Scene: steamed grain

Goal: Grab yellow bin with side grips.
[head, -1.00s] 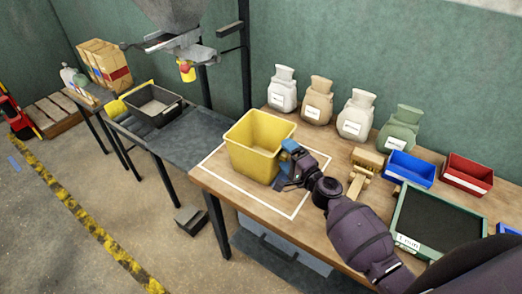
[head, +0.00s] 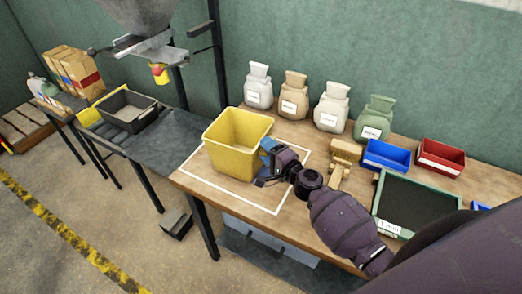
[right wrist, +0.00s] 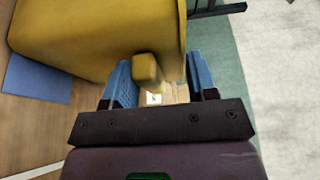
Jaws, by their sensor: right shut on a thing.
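The yellow bin (head: 228,150) stands upright and open-topped on the wooden table, inside a white outline. My right gripper (head: 268,160) is at the bin's right side. In the right wrist view, its blue fingers (right wrist: 160,88) lie on either side of a small yellow side grip (right wrist: 146,67) that juts from the bin wall (right wrist: 90,35). It is shut on the bin there, though the exact contact is partly hidden. My left gripper is not in view, and the bin's far left side is hidden in the head view.
Several sacks (head: 331,108) line the wall. A wooden piece (head: 342,160), a blue tray (head: 387,156), a red tray (head: 441,158) and a green-framed sieve (head: 383,224) lie right of the bin.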

